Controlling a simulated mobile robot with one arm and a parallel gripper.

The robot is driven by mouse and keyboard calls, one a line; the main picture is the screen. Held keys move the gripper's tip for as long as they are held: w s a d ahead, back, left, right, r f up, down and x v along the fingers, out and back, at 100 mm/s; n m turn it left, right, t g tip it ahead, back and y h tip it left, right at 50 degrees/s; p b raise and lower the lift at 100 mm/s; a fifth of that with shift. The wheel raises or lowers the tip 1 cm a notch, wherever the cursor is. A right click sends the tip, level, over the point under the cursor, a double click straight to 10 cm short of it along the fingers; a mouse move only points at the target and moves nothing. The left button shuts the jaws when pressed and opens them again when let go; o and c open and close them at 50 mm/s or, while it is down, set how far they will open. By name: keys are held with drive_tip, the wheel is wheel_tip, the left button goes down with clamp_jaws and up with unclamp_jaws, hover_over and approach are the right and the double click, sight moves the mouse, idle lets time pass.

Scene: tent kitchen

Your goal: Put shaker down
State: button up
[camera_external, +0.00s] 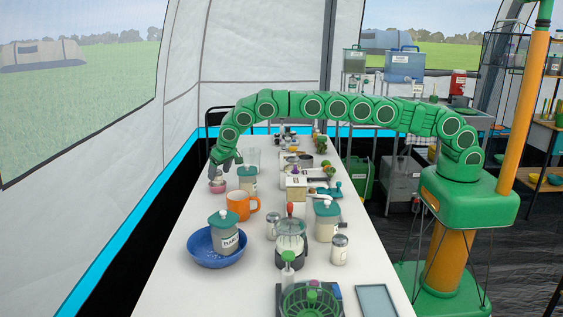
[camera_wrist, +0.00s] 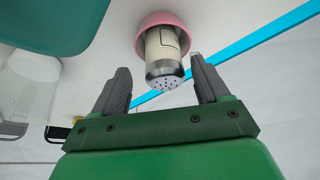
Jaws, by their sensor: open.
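A shaker (camera_wrist: 162,48) with a pale labelled body and a silver perforated cap shows in the wrist view. Its base is in a small pink bowl (camera_wrist: 160,18); the bowl also shows in the external view (camera_external: 218,188) at the table's far left side. My gripper (camera_wrist: 160,66) is open, with one finger on each side of the shaker's cap. Gaps show between the fingers and the cap. In the external view my gripper (camera_external: 221,162) is low over the pink bowl and hides most of the shaker.
A green-lidded jar (camera_external: 247,178) and an orange mug (camera_external: 240,206) stand close by, to the right. A blue bowl (camera_external: 203,246) holding another jar is nearer. Two other shakers (camera_external: 339,249) (camera_external: 272,227) stand mid-table. The near left tabletop is clear.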

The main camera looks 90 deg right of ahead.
drive_tip(key=s+a+r+n+g, duration=0.2)
drive_tip(key=s+a+r, duration=0.1)
drive_tip(key=s+r, duration=1.5)
drive_tip(key=s+r+n+g+y, duration=0.1)
drive_tip(key=s+r, duration=0.3)
drive_tip(key=s, duration=0.5)
drive_tip(key=s+r+n, duration=0.1)
drive_tip(key=s+r, duration=0.3)
drive_tip(key=s, duration=0.5)
drive_tip(key=s+a+f+n+g+y, duration=0.1)
drive_tip(key=s, duration=1.9)
drive_tip(key=s+a+f+n+g, duration=0.1)
drive_tip(key=s+a+f+n, duration=0.1)
drive_tip(key=s, duration=1.8)
drive_tip(key=shift+a+f+g+y, duration=0.15)
drive_tip(key=shift+f+g+y, duration=0.15)
drive_tip(key=shift+y, duration=0.1)
